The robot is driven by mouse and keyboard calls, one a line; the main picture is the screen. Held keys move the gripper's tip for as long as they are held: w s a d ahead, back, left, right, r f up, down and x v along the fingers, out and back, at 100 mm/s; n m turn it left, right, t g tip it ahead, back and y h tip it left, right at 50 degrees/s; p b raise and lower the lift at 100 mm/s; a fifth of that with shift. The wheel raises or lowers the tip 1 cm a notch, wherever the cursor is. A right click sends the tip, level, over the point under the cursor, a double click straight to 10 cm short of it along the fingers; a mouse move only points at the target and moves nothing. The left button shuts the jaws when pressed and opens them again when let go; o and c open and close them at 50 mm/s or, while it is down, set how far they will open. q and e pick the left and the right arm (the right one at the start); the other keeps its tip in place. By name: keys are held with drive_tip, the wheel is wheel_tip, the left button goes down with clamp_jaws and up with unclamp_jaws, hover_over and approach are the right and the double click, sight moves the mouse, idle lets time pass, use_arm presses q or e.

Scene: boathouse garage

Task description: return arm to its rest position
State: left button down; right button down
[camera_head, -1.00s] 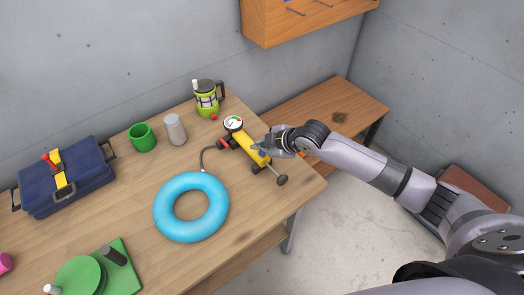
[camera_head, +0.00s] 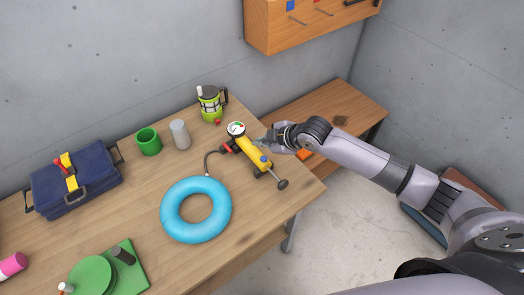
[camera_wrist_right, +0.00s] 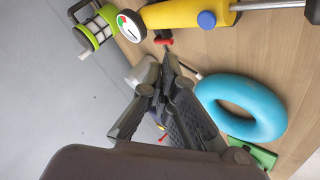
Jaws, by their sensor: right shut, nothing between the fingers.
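My right gripper (camera_head: 265,142) is shut and empty, just to the right of the yellow hand pump (camera_head: 253,153) on the workbench. In the right wrist view the two dark fingers (camera_wrist_right: 164,72) meet at their tips with nothing between them. The yellow pump cylinder (camera_wrist_right: 190,14) crosses the top of that view, apart from the fingers in the picture. My right arm reaches in from the lower right. My left gripper is not in view.
The workbench (camera_head: 245,215) holds a blue ring (camera_head: 167,210), a green cup (camera_head: 148,141), a grey cup (camera_head: 180,134), a lantern (camera_head: 210,103), a navy bag (camera_head: 90,183) and a green board (camera_head: 133,258). A low wooden bench (camera_head: 330,112) stands behind my arm. A wooden cabinet (camera_head: 280,25) hangs above.

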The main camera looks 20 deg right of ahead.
drive_tip(key=s+a+f+m+g, duration=0.1)
drive_tip(key=s+a+m, duration=0.15)
drive_tip(key=s, duration=0.45)
drive_tip(key=s+a+f+m, duration=0.2)
drive_tip(key=s+a, duration=0.2)
drive_tip(key=s, duration=0.3)
drive_tip(key=s+d+m+g+h, duration=0.2)
drive_tip(key=s+d+m, duration=0.25)
drive_tip(key=s, duration=0.45)
drive_tip(key=s+d+m+g+h, duration=0.1)
drive_tip(key=s+d+m+h, duration=0.1)
drive_tip(key=s+d+m, duration=0.5)
drive_tip(key=s+a+f+n+g+b, duration=0.1)
drive_tip(key=s+f+n+g+b, duration=0.2)
drive_tip(key=f, duration=2.7)
drive_tip(key=s+d+f+b, duration=0.3)
drive_tip(key=s+f+b, duration=0.1)
drive_tip(key=s+f, duration=1.3)
wheel_tip(320, 180, down, 2)
drive_tip(key=shift+s+f+h, duration=0.15)
drive_tip(key=shift+h, duration=0.25)
